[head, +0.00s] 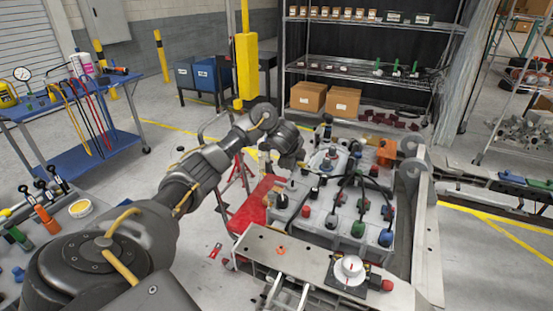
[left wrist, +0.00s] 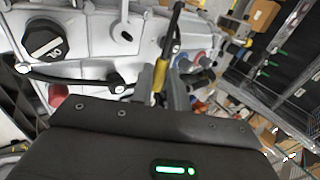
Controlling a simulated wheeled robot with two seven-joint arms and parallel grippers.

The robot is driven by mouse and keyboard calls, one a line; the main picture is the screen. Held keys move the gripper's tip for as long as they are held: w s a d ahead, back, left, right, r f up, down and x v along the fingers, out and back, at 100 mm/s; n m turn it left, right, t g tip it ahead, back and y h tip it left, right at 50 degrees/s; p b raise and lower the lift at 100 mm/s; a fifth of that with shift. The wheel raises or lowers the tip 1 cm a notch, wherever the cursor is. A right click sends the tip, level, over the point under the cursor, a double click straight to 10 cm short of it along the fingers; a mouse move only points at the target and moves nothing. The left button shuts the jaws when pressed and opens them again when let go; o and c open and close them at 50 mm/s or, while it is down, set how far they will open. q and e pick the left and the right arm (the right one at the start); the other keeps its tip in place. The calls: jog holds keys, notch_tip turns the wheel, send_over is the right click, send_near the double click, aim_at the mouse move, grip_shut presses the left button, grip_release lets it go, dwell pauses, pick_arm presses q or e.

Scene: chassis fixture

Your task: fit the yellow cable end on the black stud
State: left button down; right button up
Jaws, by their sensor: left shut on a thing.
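My left gripper (head: 291,160) is over the back left part of the grey chassis fixture (head: 300,212). In the left wrist view its jaws (left wrist: 167,82) are shut on the yellow cable end (left wrist: 160,72). A black cable runs up from that end. The chassis surface (left wrist: 88,22) lies behind it, with blue and red parts just right of the fingers. I cannot tell which dark post is the black stud; the fingers hide part of that area. My right gripper is not in view.
Black cables and coloured knobs crowd the fixture top. A large black knob (left wrist: 45,40) stands left in the wrist view. A metal plate with a white dial (head: 349,268) is at the front. A blue tool cart (head: 85,150) and a shelf rack (head: 365,65) stand farther off.

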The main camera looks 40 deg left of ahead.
pick_arm(q)
jog(key=s+a, duration=0.3)
jog(key=a, duration=0.4)
jog(key=f+b, duration=0.3)
jog(key=f, duration=0.1)
jog(key=f+b, duration=0.1)
jog(key=b, duration=0.1)
jog(key=shift+w+f+b, duration=0.25)
jog(key=shift+f+b, duration=0.1)
jog(key=shift+f, duration=0.05)
jog(key=shift+s+a, duration=0.2)
jog(key=shift+a, duration=0.1)
jog(key=shift+p, duration=0.95)
jog(key=shift+f, duration=0.2)
dwell(0.6)
jog(key=shift+f+b, duration=0.45)
jog(key=shift+f, duration=0.2)
jog(key=shift+f, duration=0.35)
